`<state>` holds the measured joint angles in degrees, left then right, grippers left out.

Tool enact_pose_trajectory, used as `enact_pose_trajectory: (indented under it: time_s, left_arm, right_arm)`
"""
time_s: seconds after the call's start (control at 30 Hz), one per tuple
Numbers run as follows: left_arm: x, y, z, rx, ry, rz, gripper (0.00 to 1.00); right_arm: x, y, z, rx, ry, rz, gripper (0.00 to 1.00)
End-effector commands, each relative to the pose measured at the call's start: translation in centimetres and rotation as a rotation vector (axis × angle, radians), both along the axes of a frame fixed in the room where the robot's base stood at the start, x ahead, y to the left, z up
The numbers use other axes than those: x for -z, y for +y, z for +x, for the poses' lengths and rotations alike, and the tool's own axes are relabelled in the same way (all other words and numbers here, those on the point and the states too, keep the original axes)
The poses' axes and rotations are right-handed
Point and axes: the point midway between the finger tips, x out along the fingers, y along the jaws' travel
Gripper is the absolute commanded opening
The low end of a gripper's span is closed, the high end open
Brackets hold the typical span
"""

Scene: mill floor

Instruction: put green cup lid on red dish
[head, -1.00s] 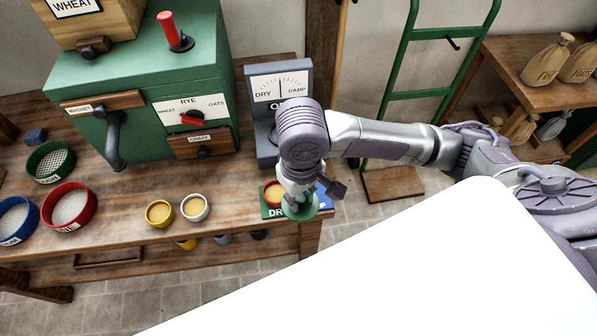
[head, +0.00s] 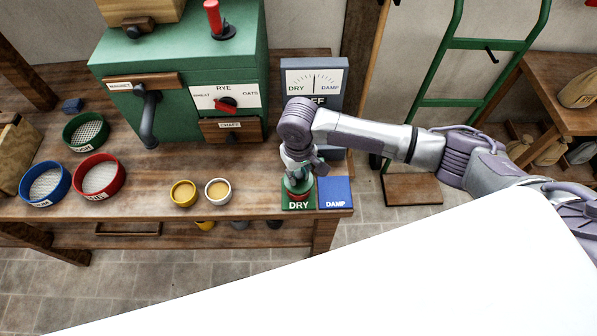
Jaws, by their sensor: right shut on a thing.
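The red dish (head: 298,197) stands on the green DRY mat (head: 299,206) near the right end of the bench, mostly hidden under the lid and my gripper. The green cup lid (head: 290,186) is directly above the dish, in my right gripper (head: 298,178). The right gripper is shut on the lid and points down; its fingers are partly hidden by the wrist. I cannot tell whether the lid touches the dish rim. My left gripper is not in view.
A blue DAMP mat (head: 336,192) lies empty beside the DRY mat. A yellow cup (head: 183,194) and a white cup (head: 218,192) stand to the left. The dry/damp meter (head: 314,78) stands behind. Red (head: 98,177), blue (head: 45,184) and green (head: 86,131) sieves are farther left.

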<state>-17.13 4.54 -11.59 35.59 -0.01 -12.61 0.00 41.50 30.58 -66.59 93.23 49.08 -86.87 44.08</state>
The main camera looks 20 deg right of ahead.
Motion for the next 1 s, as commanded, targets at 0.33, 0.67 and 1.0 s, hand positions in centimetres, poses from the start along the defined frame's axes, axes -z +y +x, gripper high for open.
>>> enact_pose_trajectory:
  time_s: [0.33,0.67,1.0]
  left_arm:
    - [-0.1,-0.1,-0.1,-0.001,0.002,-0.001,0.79]
    - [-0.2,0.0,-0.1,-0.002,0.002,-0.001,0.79]
    - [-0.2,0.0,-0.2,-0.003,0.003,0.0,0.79]
  right_arm:
    - [0.6,0.0,0.0,0.0,-0.001,0.001,0.0]
    - [1.5,0.1,-0.1,-0.001,0.0,0.001,0.0]
    - [1.7,0.0,0.0,0.0,-0.001,0.0,0.5]
